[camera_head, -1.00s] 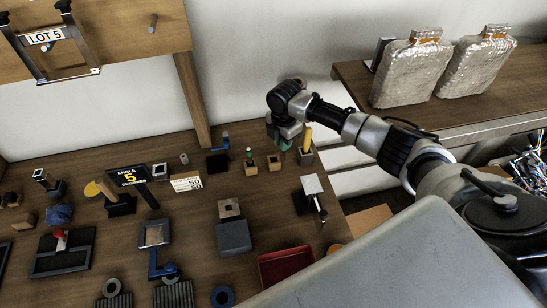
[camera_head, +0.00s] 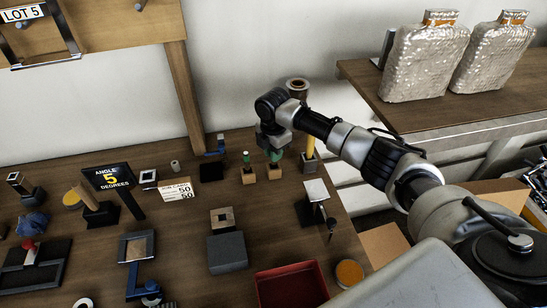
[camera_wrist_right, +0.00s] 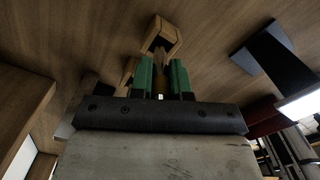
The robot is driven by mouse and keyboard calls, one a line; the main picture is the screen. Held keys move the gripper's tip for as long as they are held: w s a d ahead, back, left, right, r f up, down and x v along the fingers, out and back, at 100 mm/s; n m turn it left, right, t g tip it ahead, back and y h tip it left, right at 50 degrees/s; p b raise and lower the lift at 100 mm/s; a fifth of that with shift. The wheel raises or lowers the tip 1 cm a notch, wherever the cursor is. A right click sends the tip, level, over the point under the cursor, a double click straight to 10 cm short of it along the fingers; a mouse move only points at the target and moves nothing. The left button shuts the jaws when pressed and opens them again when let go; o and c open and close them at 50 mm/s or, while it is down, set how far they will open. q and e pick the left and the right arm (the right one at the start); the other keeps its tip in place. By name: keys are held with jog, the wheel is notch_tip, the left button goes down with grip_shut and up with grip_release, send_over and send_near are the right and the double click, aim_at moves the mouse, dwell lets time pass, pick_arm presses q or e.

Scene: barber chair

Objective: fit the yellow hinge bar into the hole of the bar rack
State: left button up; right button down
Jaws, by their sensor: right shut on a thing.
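My right gripper (camera_head: 275,156) has green fingers and sits just above a small wooden block (camera_head: 275,173) on the workbench. In the wrist view its green fingers (camera_wrist_right: 160,78) are shut on a narrow yellow-brown piece, mostly hidden between them. A wooden block (camera_wrist_right: 163,36) lies just beyond the fingertips; I cannot tell whether the piece touches it. A tall yellow bar (camera_head: 310,146) stands upright in a dark holder right of the gripper, apart from it. I cannot tell for certain which piece is the hinge bar. My left gripper is not in view.
Another wooden block with a green-topped peg (camera_head: 248,174) stands left of the gripper. A metal-topped stand (camera_head: 315,190), a red tray (camera_head: 290,287) and a grey block (camera_head: 228,252) are nearer. An angle sign (camera_head: 110,178) stands left.

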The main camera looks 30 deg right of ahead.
jog(key=shift+r, duration=0.15)
jog(key=shift+s+f, duration=0.1)
jog(key=shift+f, duration=0.1)
jog(key=c, duration=1.1)
grip_release()
jog(key=shift+r, duration=0.1)
jog(key=shift+r, duration=0.2)
notch_tip(320, 180, up, 12)
jog(key=p, duration=1.2)
jog(key=shift+f, duration=0.1)
